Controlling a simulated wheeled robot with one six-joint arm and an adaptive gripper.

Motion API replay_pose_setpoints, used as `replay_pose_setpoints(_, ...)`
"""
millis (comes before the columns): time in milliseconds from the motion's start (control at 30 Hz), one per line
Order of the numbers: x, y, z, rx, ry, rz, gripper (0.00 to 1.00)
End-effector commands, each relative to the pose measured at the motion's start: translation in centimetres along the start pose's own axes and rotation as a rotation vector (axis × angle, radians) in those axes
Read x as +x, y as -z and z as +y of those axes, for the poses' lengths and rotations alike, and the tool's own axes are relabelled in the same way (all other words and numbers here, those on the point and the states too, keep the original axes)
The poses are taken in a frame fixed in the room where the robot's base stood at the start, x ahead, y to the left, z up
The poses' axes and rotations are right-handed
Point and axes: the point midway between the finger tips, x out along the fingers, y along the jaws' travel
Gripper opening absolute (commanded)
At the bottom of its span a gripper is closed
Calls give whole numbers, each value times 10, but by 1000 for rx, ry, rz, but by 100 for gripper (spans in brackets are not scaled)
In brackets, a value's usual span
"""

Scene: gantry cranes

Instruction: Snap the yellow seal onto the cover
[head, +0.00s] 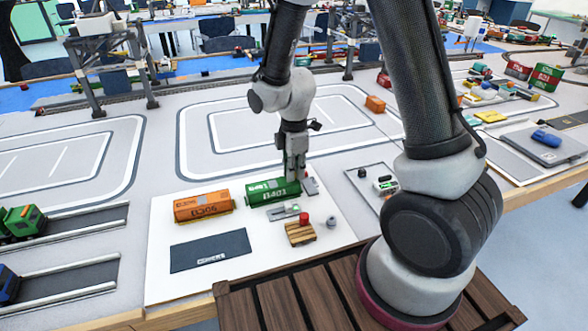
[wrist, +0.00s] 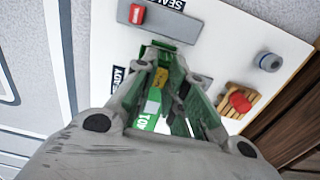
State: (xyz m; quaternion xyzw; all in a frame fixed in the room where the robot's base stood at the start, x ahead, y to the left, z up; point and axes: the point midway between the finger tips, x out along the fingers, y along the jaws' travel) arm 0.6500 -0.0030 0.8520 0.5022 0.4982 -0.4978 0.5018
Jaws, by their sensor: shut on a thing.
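My gripper (head: 292,176) points down at the right end of the green container (head: 268,192) on the white board. In the wrist view its fingers (wrist: 165,72) are closed around a small yellow piece, which looks like the yellow seal (wrist: 161,78). The green container's body (wrist: 146,122) shows between and below the fingers. A green part (wrist: 154,54), possibly the cover, lies just beyond the fingertips. I cannot tell whether the seal touches it. The seal is hidden in the head view.
A grey plate (wrist: 175,24) holds a red piece (wrist: 137,14) near the gripper. An orange container (head: 203,206), dark mat (head: 210,250), small pallet (head: 299,236) with a red knob (head: 303,218), and grey knob (head: 332,221) stand nearby.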

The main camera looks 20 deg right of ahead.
Motion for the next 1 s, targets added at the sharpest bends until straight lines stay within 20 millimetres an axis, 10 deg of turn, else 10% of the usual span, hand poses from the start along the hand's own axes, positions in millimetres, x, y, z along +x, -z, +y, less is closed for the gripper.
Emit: replay_pose_setpoints(1000, 5, 0, 0, 0, 1, 0, 4)
